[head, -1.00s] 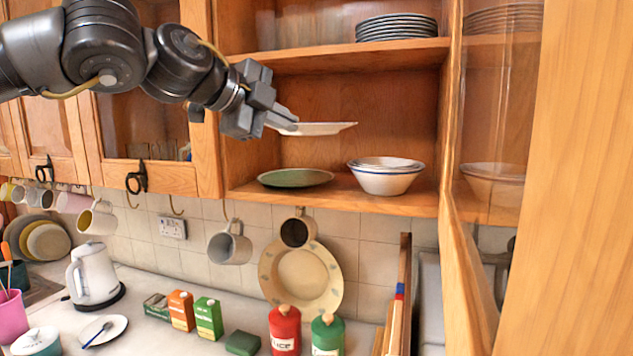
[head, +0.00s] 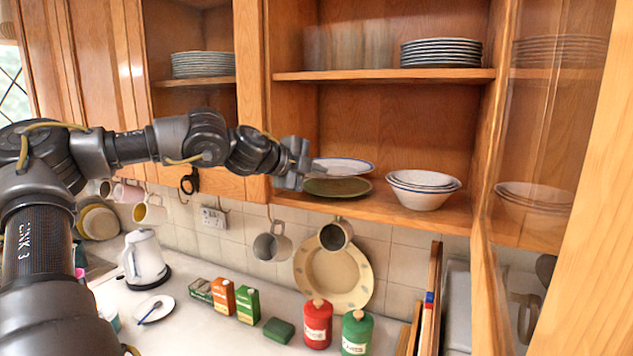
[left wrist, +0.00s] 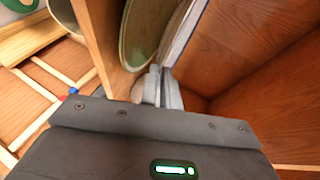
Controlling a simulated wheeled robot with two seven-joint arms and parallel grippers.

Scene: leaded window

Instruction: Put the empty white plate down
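The white plate (head: 345,166) with a blue rim is level, just above the green plate (head: 340,188) on the cabinet's lower shelf (head: 385,209). My left gripper (head: 308,173) is shut on its left edge. In the left wrist view the white plate (left wrist: 186,35) shows edge-on between my fingers (left wrist: 160,88), with a gap to the green plate (left wrist: 137,38). Nothing lies on the part of the white plate that shows. My right gripper is not in view.
A stack of white bowls (head: 423,190) stands right of the plates. A plate stack (head: 441,53) is on the upper shelf. An open glass door (head: 545,200) bounds the right side. Mugs (head: 272,243) hang below; cartons and canisters stand on the counter.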

